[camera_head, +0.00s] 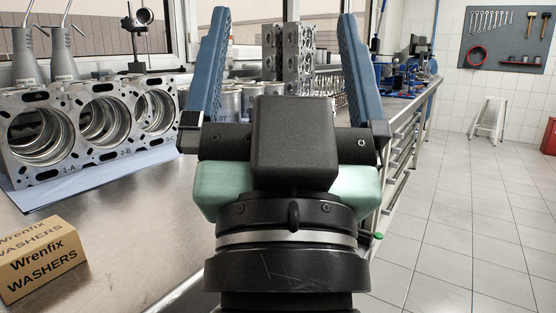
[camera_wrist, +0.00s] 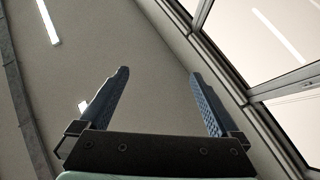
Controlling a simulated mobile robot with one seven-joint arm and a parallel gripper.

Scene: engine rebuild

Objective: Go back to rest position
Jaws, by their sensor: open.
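My gripper (camera_head: 283,60) stands upright in the middle of the head view, close to the camera. Its two blue fingers are spread wide apart with nothing between them. In the wrist view my gripper (camera_wrist: 160,85) also shows open and empty, against a plain grey surface and a window frame. The gripper and wrist hide part of the bench behind them.
A steel workbench (camera_head: 110,240) runs along the left. On it are an engine block (camera_head: 60,150) on blue cloth, a Wrenfix washers box (camera_head: 40,262), oil cans (camera_head: 27,60) and metal cylinders (camera_head: 230,103). Tiled floor (camera_head: 460,230) is clear at right, with a white stool (camera_head: 490,112) farther back.

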